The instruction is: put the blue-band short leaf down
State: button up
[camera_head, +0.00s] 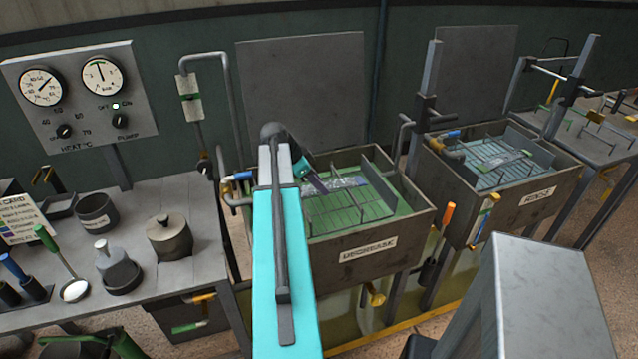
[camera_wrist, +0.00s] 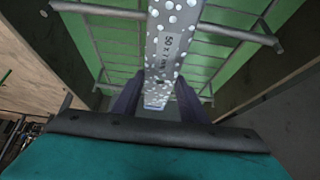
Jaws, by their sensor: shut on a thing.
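A grey metal leaf (camera_wrist: 168,45) spotted with white dots runs up the middle of the wrist view, with stamped lettering on it. My gripper (camera_wrist: 158,92) is shut on its near end, one dark finger on each side. In the head view my gripper (camera_head: 320,184) is low inside the DEGREASE tank (camera_head: 372,247), and the pale spotted leaf (camera_head: 347,182) lies to its right, over the wire rack (camera_head: 345,208) and green liquid. Whether the leaf touches the rack is unclear.
The tank's walls stand close around my gripper, with rack bars on either side of the leaf. The RINSE tank (camera_head: 545,192) stands to the right with its own rack. A bench (camera_head: 180,270) with pots and a ladle is on the left.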

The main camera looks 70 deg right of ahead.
jog(key=shift+f+b, duration=0.45)
jog(key=shift+f, duration=0.05)
jog(key=o, duration=1.4)
jog(key=shift+r, duration=0.2)
jog(key=shift+r+p, duration=0.45)
jog(key=shift+p, duration=0.15)
jog(key=shift+w+a+r+b, duration=0.15)
jog(key=shift+w+b, duration=0.05)
jog(key=shift+b, duration=0.1)
jog(key=b+v, duration=0.2)
jog(key=v, duration=0.9)
jog(key=shift+r, duration=0.15)
jog(key=shift+s, duration=0.15)
